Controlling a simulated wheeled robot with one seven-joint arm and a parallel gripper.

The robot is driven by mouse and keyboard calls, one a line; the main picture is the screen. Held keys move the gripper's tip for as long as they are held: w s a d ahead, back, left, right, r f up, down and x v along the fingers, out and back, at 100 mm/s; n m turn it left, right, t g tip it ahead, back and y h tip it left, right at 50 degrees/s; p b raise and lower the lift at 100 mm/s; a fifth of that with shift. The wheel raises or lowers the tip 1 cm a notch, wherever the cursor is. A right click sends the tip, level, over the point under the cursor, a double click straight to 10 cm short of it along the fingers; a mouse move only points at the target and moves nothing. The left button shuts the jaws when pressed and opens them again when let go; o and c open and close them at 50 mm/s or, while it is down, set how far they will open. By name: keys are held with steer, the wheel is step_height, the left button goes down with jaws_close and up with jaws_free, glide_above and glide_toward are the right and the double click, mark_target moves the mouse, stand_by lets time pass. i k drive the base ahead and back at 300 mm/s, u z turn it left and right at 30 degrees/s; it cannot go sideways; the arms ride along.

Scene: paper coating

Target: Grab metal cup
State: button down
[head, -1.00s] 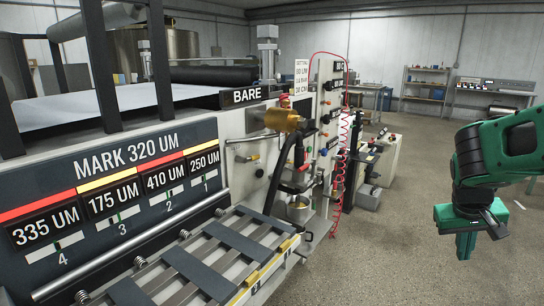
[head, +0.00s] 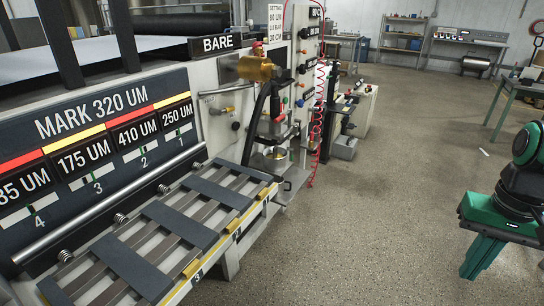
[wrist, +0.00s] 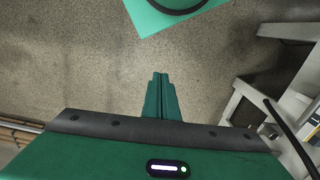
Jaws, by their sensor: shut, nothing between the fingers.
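A small metal cup (head: 276,153) stands upright on a ledge of the coating machine, below the dark curved hose. It is small in the head view, and the wrist view does not show it. My green gripper (head: 470,272) is at the lower right of the head view, over open floor, well to the right of the cup and apart from it. In the wrist view its fingers (wrist: 160,80) are together, with nothing between them.
The coating machine's slatted shelf (head: 170,229) juts out at the left. A red coiled hose (head: 319,110) hangs just right of the cup. Open floor (head: 380,220) lies between the machine and my gripper. A table (head: 515,88) stands at the back right.

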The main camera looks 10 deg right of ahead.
mark_target(270, 164)
steer(key=z, duration=0.25)
steer(key=i, duration=0.5)
steer(key=z, duration=0.55)
steer(key=i, duration=0.95)
steer(key=u, duration=0.35)
